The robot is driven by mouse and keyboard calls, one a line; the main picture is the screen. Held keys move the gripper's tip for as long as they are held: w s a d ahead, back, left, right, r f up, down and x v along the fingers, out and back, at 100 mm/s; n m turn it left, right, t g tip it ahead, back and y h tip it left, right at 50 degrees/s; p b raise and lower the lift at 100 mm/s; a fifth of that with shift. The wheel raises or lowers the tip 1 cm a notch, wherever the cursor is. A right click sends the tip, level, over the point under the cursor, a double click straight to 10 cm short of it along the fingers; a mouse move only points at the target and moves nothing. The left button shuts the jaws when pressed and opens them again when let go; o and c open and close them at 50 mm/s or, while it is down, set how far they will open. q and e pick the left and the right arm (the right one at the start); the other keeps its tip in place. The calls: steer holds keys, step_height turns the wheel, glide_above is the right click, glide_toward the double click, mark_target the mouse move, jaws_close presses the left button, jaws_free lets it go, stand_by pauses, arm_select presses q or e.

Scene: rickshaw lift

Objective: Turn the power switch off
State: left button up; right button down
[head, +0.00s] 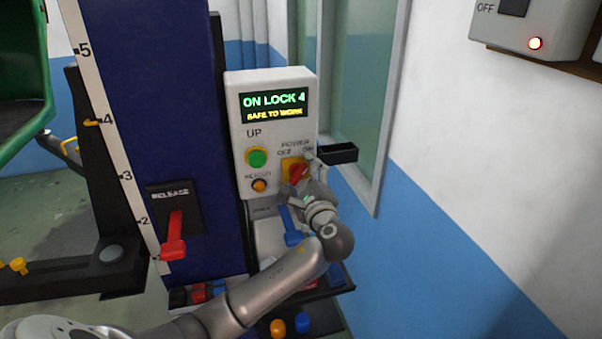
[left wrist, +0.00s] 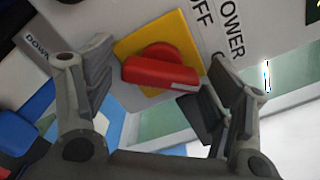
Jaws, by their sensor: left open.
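The power switch is a red knob (left wrist: 160,70) on a yellow square plate (left wrist: 150,45) in the left wrist view. In the head view the red knob (head: 298,172) sits low on the right of the white control box (head: 270,125), below the words POWER, OFF and ON. It is partly covered by my left gripper (head: 309,173). In the left wrist view my left gripper (left wrist: 160,62) is open, with one finger on each side of the knob. The right finger is close to the knob's end; I cannot tell whether it touches. My right gripper is not in view.
The box display (head: 273,104) reads ON LOCK 4, SAFE TO WORK. A green button (head: 257,157) and an orange button (head: 259,185) are left of the switch. A blue lever (head: 290,226) is below, a red release lever (head: 173,238) at left. A small black tray (head: 338,153) juts out at right.

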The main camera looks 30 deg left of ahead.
arm_select(q)
steer(key=c, duration=1)
steer(key=shift+f+n+b, duration=0.25)
steer(key=shift+n+b, duration=1.05)
steer(key=shift+b, duration=0.1)
steer(key=n+b, duration=0.6)
steer(key=shift+r, duration=0.1)
steer(key=n+b, duration=0.4)
steer(key=n, duration=0.1)
steer(key=shift+r, duration=0.15)
steer(key=shift+r+n+b, duration=0.15)
steer(key=shift+n+b, duration=0.7)
steer(key=shift+n, duration=0.25)
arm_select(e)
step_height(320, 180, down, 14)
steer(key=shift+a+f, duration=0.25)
